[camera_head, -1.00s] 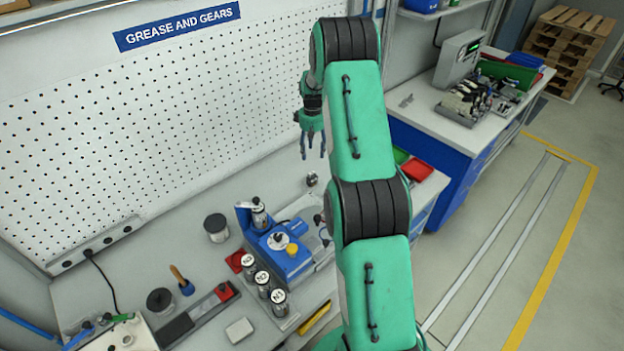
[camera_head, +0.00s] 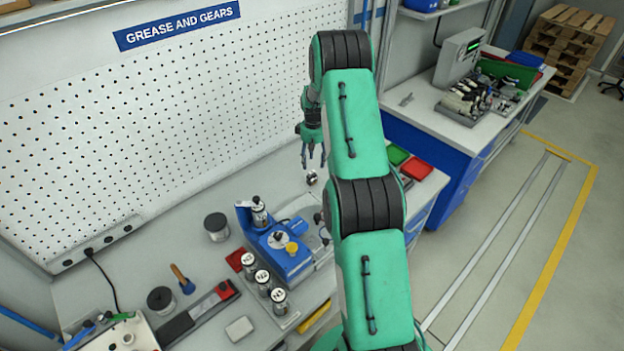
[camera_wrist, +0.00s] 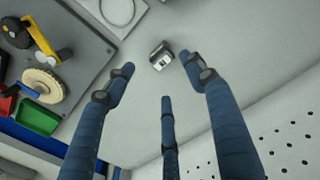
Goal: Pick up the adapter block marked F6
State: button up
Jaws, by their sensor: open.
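A small grey metal block (camera_wrist: 161,58) with a pale label lies on the bench, just beyond my fingertips in the wrist view. I cannot read its marking. In the head view, a small dark and silver block (camera_head: 311,178) sits on the bench right below my gripper (camera_head: 313,160). My gripper is open and empty, with its blue fingers (camera_wrist: 158,74) spread and pointing down at the bench. The block lies between the two outer fingertips as seen in the wrist view, apart from them.
A perforated wall panel (camera_head: 160,110) runs behind the bench. A blue machine (camera_head: 282,252) and several labelled cans (camera_head: 262,282) stand to the left. Green (camera_head: 397,155) and red (camera_head: 416,168) bins lie to the right. The wrist view shows a dark plate with gears (camera_wrist: 55,50).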

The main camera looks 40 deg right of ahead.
aim_at(312, 172)
jog(key=shift+f, duration=1.4)
jog(key=shift+f, duration=0.1)
jog(key=shift+w+a+f+p, duration=0.1)
jog(key=shift+f+p, duration=0.1)
jog(key=shift+f, duration=1.05)
jog(key=shift+a+f+p, duration=0.1)
jog(key=shift+f+p, duration=0.05)
jog(key=shift+f, duration=1.05)
jog(key=c, duration=1.4)
